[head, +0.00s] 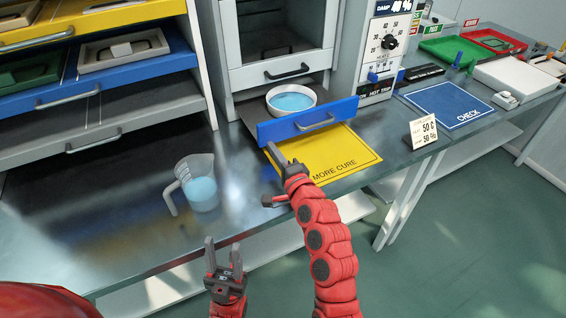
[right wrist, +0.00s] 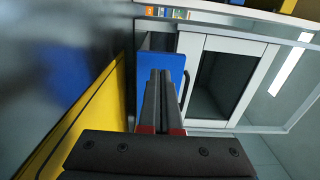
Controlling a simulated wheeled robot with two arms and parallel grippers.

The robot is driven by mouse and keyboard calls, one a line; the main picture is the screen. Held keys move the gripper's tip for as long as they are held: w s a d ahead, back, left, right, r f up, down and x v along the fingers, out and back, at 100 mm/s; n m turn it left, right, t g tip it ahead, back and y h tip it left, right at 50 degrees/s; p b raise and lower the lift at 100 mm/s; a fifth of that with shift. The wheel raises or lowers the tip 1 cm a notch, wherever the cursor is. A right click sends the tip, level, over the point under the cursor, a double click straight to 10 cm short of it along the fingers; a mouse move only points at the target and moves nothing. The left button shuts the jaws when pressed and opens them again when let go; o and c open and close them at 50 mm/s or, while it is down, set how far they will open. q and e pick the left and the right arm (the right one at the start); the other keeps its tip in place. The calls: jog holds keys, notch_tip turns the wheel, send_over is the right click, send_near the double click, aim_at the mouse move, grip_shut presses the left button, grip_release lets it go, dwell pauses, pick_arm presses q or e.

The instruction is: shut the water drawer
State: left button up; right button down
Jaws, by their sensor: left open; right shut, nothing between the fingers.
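The water drawer, with a blue front (head: 272,130), is pulled out of the white cabinet. A white bowl of water (head: 291,98) sits in it. My left gripper (head: 222,250) is open and empty in front of the table edge.
A yellow mat (head: 345,155) lies under and before the drawer. A clear jug of water (head: 200,187) stands on the table to the left. A small sign (head: 423,132) and a blue mat (head: 450,105) are at right. A drawer rack (head: 90,100) stands at left.

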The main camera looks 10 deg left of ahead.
aim_at(264, 137)
jog(key=shift+x, duration=1.6)
